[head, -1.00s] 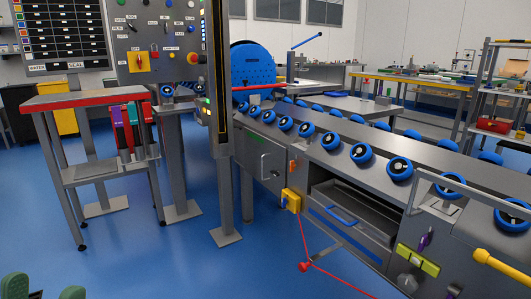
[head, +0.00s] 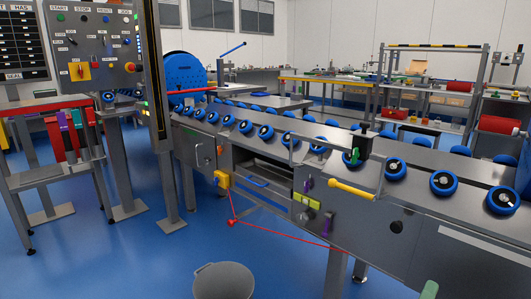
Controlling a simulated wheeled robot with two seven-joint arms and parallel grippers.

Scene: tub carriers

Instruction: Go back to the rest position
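Neither of my grippers can be made out in the head view, and no arm of mine shows. A small pale green tip (head: 429,290) pokes up at the bottom edge, right of centre. I cannot tell what it belongs to. No tub carrier can be picked out with certainty. The long grey machine (head: 410,235) runs from the middle left to the lower right, with a row of blue wheels (head: 445,183) along its near edge.
A red-topped stand (head: 45,106) is at left. Blue floor lies open between stand and bucket.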

